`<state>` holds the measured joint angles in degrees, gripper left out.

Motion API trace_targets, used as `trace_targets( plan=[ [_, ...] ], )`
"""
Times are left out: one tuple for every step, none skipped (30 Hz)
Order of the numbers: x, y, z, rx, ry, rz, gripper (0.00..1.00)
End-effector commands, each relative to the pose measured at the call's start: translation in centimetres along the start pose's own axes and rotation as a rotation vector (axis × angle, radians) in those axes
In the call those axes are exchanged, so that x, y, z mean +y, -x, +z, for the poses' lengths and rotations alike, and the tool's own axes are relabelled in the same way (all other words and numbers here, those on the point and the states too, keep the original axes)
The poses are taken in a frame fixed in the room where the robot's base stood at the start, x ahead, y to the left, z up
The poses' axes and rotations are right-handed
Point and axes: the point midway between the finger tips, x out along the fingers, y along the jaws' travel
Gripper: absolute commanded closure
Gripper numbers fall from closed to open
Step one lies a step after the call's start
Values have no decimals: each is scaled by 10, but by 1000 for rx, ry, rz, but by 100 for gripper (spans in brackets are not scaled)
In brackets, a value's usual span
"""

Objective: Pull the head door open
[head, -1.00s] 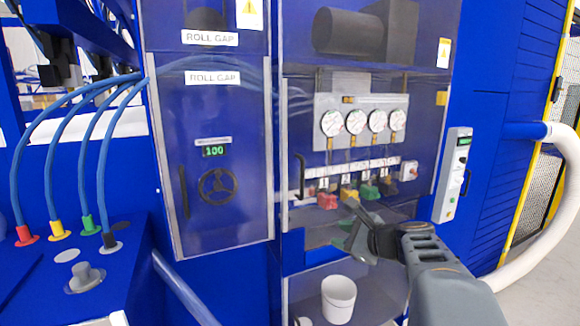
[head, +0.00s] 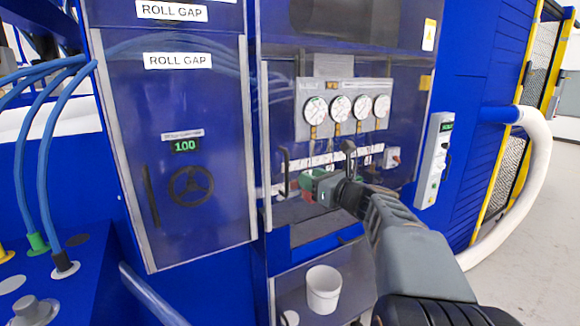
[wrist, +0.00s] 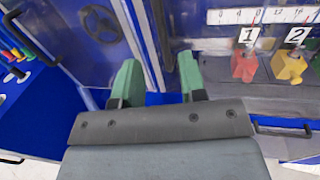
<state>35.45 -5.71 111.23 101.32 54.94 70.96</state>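The clear door (head: 350,62) over the gauges and numbered valves looks shut; I take it as the head door, though no label shows. Its black vertical handle (head: 284,172) is at its left edge, and shows in the wrist view (wrist: 166,48) just beyond and between my fingertips. My gripper (head: 314,186) is in front of the door, just right of the handle in the head view. In the wrist view my gripper (wrist: 158,82) is open, its green fingers apart with nothing between them. Whether it touches the handle cannot be told.
Left is the blue ROLL GAP door (head: 190,120) with a handwheel (head: 190,186) and its own handle (head: 151,195). A white bucket (head: 322,290) stands below the valves. A control box (head: 434,160) and white hose (head: 530,200) are at right. Open floor lies at far right.

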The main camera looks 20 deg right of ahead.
Motion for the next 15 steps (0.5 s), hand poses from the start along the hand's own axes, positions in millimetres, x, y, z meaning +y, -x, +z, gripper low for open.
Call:
trace_targets(
  plan=[
    [0, -11, 1, 1, -3, 4, 62],
    [0, -17, 1, 1, -2, 4, 62],
    [1, -25, 1, 2, -2, 4, 62],
    [0, -31, 1, 2, -2, 2, 62],
    [0, -37, 1, 1, -2, 3, 62],
    [0, -44, 1, 2, -1, 2, 62],
    [0, -50, 1, 3, -1, 2, 62],
    [0, -55, 1, 1, -1, 1, 62],
    [-1, -62, 1, 2, -1, 1, 62],
    [-1, -66, 1, 2, -1, 0, 62],
    [-1, -70, 1, 2, 0, 0, 62],
    [0, -76, 0, 2, 0, 0, 62],
    [0, -80, 1, 2, 0, 0, 62],
    [-1, -83, 1, 1, 1, -1, 62],
    [-1, -87, 0, 2, 0, -1, 62]
  ],
)
